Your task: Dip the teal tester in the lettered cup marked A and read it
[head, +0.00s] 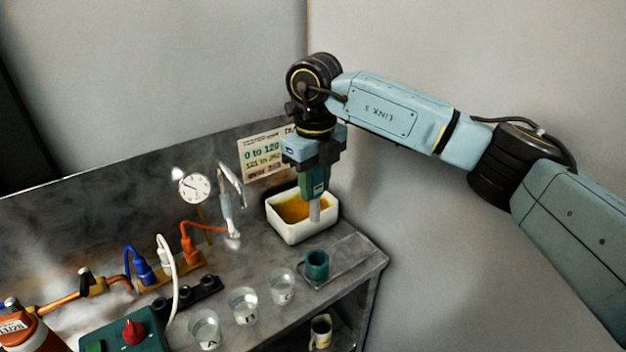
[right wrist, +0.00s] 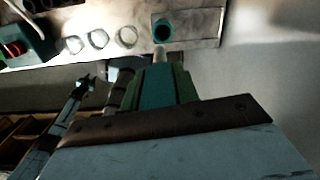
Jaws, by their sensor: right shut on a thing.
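My right gripper (head: 314,160) is shut on the teal tester (head: 315,184), which hangs upright with its pale tip down. The tip is over the front right part of a white basin with orange-brown liquid; I cannot tell whether it touches the basin. The cup marked A (head: 205,330) is the nearest of three clear lettered cups on the bench. The cup marked B (head: 243,306) and a third cup (head: 282,286) stand in a row with it. In the right wrist view the tester (right wrist: 165,85) points toward the bench.
The white basin (head: 290,232) stands at the bench's back right. A teal cup (head: 317,265) stands on a tray (head: 350,250) at the right edge. A dial gauge (head: 194,188), hoses and a green box with a red knob (head: 133,332) are to the left. A range card (head: 262,158) leans behind.

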